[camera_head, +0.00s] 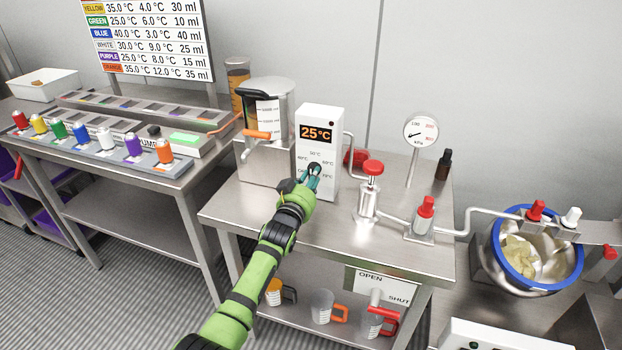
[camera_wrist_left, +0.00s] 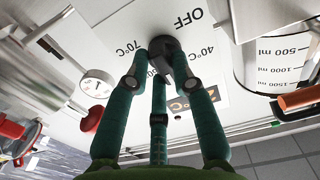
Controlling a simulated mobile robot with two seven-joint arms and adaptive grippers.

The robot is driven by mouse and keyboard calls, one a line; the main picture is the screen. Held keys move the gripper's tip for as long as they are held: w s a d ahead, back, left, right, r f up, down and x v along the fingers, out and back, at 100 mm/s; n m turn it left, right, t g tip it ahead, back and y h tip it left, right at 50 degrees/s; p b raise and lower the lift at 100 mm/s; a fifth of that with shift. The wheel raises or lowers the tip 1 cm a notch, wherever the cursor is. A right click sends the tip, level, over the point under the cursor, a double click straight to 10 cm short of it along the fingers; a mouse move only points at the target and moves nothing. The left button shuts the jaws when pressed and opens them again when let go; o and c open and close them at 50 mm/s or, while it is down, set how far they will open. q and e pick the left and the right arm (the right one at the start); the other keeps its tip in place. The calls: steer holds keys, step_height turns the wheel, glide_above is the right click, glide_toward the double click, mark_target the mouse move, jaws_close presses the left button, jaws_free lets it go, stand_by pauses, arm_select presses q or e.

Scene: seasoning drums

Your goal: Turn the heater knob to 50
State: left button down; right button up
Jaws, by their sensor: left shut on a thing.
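The white heater box (camera_head: 318,118) stands upright on the steel table, and its orange display reads 25°C. My left gripper (camera_head: 313,172) reaches up to the lower front of the box and covers most of the dial there. In the left wrist view, the black knob (camera_wrist_left: 164,46) sits between the teal fingers of my left gripper (camera_wrist_left: 160,80), which is shut on it. The marks OFF, 40°C and 70°C show around the knob; other marks are partly hidden by the fingers. The knob's exact pointing is hard to tell. My right gripper is not in view.
A steel tank (camera_head: 265,107) with an orange-handled tap stands left of the box. A red-topped valve (camera_head: 372,178) and a pressure gauge (camera_head: 421,132) stand to its right. The front of the steel table (camera_head: 330,228) is bare beside my arm.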

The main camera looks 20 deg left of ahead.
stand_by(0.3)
arm_select(q)
steer(key=c, duration=1)
jaws_free()
steer(key=shift+c, duration=0.2)
steer(key=shift+s, duration=0.1)
steer(key=s, duration=1.2)
steer(key=shift+a, duration=0.2)
